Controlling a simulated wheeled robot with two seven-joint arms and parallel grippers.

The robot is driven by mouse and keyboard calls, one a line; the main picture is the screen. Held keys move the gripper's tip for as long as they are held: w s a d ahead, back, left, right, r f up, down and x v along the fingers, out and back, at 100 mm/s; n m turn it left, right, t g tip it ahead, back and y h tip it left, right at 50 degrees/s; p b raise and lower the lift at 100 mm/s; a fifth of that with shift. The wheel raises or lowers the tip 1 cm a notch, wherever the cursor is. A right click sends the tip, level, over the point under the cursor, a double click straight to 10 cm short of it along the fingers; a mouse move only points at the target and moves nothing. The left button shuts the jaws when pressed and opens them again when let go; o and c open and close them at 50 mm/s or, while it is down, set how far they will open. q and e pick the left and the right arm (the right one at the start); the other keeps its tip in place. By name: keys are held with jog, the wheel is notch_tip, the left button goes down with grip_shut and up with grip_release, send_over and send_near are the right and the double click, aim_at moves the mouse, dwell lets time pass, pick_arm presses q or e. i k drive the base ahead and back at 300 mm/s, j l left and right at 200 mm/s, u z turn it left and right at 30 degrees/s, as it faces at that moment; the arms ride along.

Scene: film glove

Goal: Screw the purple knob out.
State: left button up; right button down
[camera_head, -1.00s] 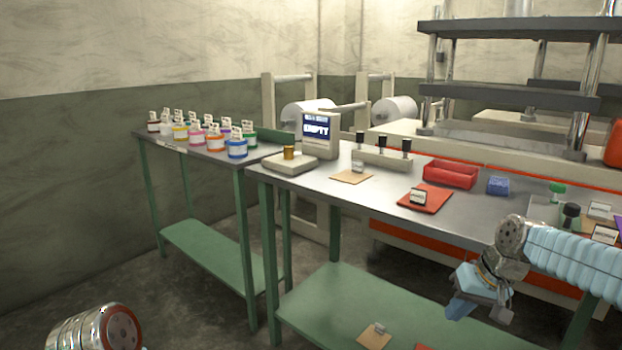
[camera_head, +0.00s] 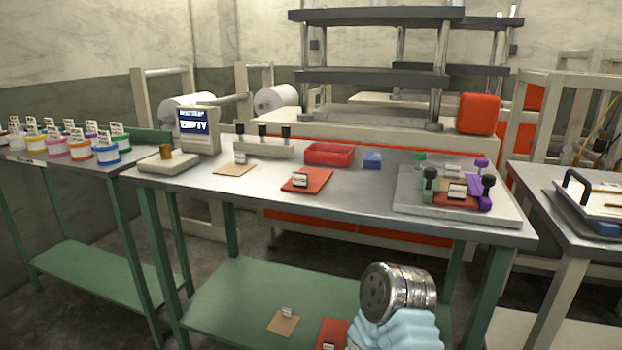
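A grey plate (camera_head: 408,207) lies at the right end of the steel workbench. A small purple knob (camera_head: 481,162) stands at its back right corner. How the knobs are fixed is too small to tell. A metal joint and light blue sleeve of my arm show at the bottom, below the bench edge. Neither gripper is in view.
The workbench (camera_head: 350,195) also bears a red tray (camera_head: 329,154), a blue block (camera_head: 372,160), a red mat (camera_head: 307,181) and a scale (camera_head: 169,163). A second table (camera_head: 560,225) stands at the right across a narrow gap. A press (camera_head: 380,77) rises behind.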

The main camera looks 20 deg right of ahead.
aim_at(481, 162)
jog(key=z, duration=1.55)
